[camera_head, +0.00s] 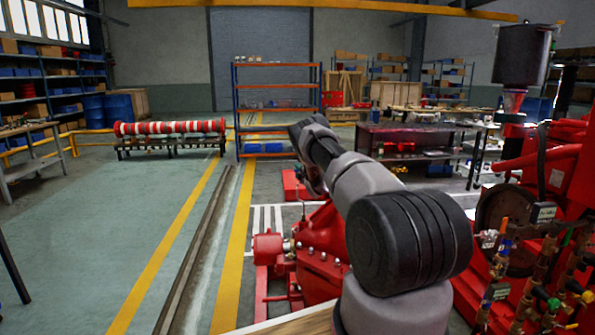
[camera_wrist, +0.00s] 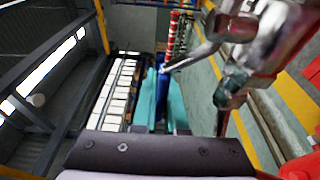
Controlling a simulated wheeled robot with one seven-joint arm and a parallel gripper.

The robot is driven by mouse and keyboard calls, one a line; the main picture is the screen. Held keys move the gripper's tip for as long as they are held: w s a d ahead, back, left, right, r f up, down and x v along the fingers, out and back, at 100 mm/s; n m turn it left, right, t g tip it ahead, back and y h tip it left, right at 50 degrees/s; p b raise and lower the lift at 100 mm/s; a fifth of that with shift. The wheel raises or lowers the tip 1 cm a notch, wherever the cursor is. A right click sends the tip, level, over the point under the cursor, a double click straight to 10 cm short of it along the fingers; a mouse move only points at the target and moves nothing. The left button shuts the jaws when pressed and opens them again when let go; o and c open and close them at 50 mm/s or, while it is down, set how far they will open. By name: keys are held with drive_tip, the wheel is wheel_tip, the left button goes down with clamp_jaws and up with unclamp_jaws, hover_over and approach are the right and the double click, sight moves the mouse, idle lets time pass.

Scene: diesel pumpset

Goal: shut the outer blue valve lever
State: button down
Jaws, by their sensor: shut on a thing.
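A bent grey metal arm (camera_wrist: 197,53) runs from the blue piece to a shiny metal valve fitting (camera_wrist: 240,28) at the upper right. In the head view my own arm hides the gripper and the held part.
A red pump (camera_head: 318,245) stands behind my arm. The red engine (camera_head: 570,165) and pipes with coloured handles (camera_head: 504,240) crowd the right side. A dark workbench (camera_head: 415,145) and an orange-blue rack (camera_head: 277,110) stand behind. The floor (camera_head: 100,225) at left is mostly clear.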

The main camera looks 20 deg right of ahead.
drive_tip(key=c, duration=1)
unclamp_jaws()
drive_tip(key=shift+o, duration=0.2)
drive_tip(key=s, duration=1)
drive_tip(key=shift+s, duration=0.4)
drive_tip(key=shift+a, duration=0.1)
